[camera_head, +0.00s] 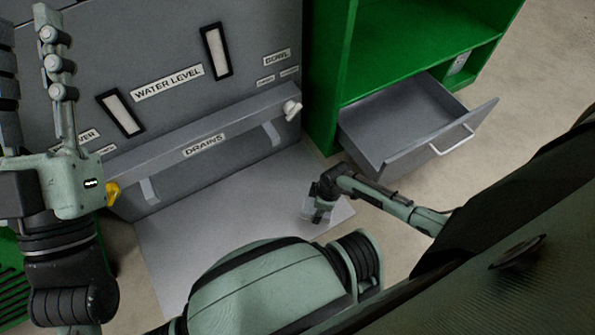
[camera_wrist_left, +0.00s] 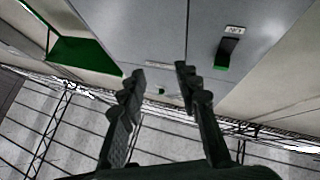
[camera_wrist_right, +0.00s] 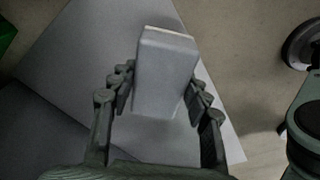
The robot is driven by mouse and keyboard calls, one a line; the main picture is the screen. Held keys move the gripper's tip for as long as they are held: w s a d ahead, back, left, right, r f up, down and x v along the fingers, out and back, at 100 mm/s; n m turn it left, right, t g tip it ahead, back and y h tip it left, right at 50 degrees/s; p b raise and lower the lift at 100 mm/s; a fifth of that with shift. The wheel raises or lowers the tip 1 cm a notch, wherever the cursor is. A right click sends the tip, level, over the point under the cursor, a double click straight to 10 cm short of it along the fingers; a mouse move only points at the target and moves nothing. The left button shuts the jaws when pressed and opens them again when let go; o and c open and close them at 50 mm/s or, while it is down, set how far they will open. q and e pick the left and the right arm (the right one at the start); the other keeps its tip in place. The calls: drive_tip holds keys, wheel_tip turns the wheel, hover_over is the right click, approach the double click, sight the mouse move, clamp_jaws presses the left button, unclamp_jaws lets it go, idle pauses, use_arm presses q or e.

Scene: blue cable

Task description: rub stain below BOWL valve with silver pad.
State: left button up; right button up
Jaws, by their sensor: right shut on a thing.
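My right gripper (camera_wrist_right: 158,100) is shut on a silver-grey pad (camera_wrist_right: 163,75) with a pale edge, seen in the right wrist view. In the head view the right gripper (camera_head: 322,196) and the pad (camera_head: 316,212) are low, over the light grey sheet. The BOWL valve (camera_head: 292,109) is a white knob at the right end of the DRAINS ledge, below the BOWL label (camera_head: 277,57). I cannot make out a stain below it. My left gripper (camera_wrist_left: 158,75) is open and empty; in the head view it (camera_head: 55,50) is raised at the left.
A light grey sheet (camera_head: 190,250) lies on the floor before the grey machine (camera_head: 170,45). A green cabinet (camera_head: 420,55) stands to the right, with an open grey drawer (camera_head: 400,125) close to my right arm. A yellow knob (camera_head: 112,193) is beside my left arm.

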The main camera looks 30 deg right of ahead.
drive_tip(key=shift+r+p, duration=0.65)
drive_tip(key=shift+r, duration=0.1)
use_arm(q)
drive_tip(key=shift+w+d+f+g+y+p, duration=0.15)
drive_tip(key=shift+w+d+f+g, duration=0.15)
drive_tip(key=shift+f+g, duration=0.4)
drive_tip(key=shift+w+d+f+g+y+p, duration=0.1)
drive_tip(key=shift+w+d+f+g, duration=0.15)
drive_tip(key=shift+f+g, duration=0.4)
drive_tip(key=shift+w+d+f+g+y+p, duration=0.15)
drive_tip(key=shift+w+d+f+g, duration=0.25)
drive_tip(key=shift+f, duration=0.45)
use_arm(e)
drive_tip(key=shift+r, duration=0.25)
use_arm(q)
drive_tip(key=shift+s+a, duration=0.1)
drive_tip(key=shift+a, duration=0.05)
use_arm(e)
drive_tip(key=shift+w, duration=0.1)
